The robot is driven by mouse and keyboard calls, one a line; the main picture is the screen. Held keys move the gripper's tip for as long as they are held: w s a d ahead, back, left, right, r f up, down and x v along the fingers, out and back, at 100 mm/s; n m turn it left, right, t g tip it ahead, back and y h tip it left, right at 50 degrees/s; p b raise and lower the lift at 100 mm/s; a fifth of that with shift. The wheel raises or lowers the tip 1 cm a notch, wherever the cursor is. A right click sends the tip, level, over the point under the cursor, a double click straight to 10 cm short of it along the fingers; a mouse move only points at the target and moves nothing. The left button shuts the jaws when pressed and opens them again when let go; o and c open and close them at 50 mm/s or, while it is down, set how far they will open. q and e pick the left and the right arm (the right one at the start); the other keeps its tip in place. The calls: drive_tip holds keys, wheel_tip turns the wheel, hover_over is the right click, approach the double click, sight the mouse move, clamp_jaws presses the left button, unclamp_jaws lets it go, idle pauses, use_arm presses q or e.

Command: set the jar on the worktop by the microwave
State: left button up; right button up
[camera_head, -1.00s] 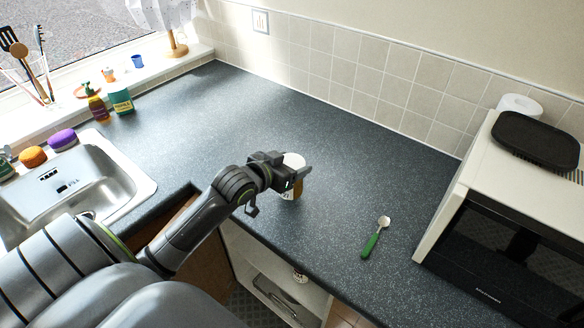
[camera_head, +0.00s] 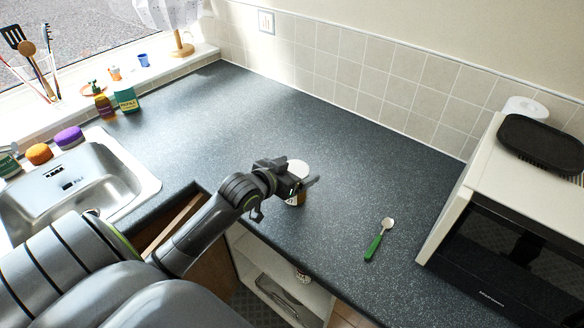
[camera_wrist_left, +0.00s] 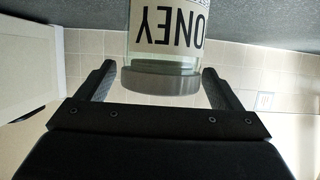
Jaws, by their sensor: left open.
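The jar (camera_head: 297,199) has a pale lid and an amber lower part, and stands on the dark worktop (camera_head: 340,160) near its front edge. My left gripper (camera_head: 297,184) is at the jar and hides part of it. In the left wrist view the jar (camera_wrist_left: 164,50) appears upside down, its label reading "ONEY", between the two open fingers (camera_wrist_left: 160,88), with a gap on each side. The microwave (camera_head: 500,235) stands at the right, well apart from the jar. My right gripper is not in view.
A green-handled spoon (camera_head: 378,240) lies between the jar and the microwave. The sink (camera_head: 75,190) is at the left. Worktop behind the jar is clear.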

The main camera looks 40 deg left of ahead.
use_arm(q)
drive_tip(key=v, duration=1.2)
idle(0.3)
